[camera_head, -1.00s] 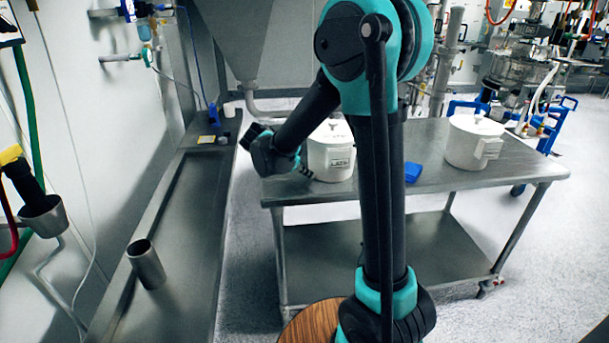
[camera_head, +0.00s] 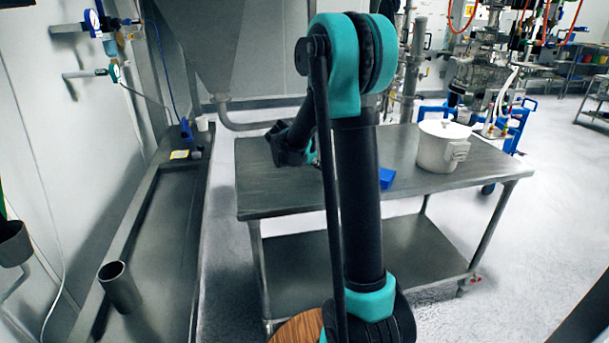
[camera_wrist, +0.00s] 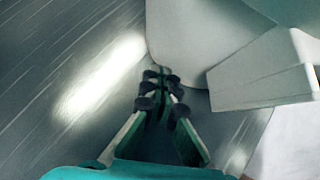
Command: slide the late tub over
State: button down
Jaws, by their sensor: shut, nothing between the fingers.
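In the head view my gripper (camera_head: 312,157) is low over the left part of the steel table, just left of my arm column. The late tub does not show there; my arm seems to hide it. In the wrist view my gripper (camera_wrist: 160,86) is shut and empty, with its tips at the lower wall of a white tub (camera_wrist: 198,35). They look in contact or very close. A pale label plate (camera_wrist: 262,82) sticks out from this tub on the right; no lettering can be read. I take it for the late tub from its place.
A second white lidded tub (camera_head: 441,150) stands on the right part of the steel table (camera_head: 270,192). A blue object (camera_head: 387,178) lies mid-table, partly behind my arm. A metal cup (camera_head: 119,288) stands on the left bench. The table's left end is clear.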

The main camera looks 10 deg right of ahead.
jog(key=d, duration=0.1)
jog(key=w+d, duration=0.2)
jog(key=shift+d, duration=0.25)
jog(key=shift+s+a, duration=0.15)
jog(key=shift+a, duration=0.05)
jog(key=shift+a, duration=0.15)
dwell(0.6)
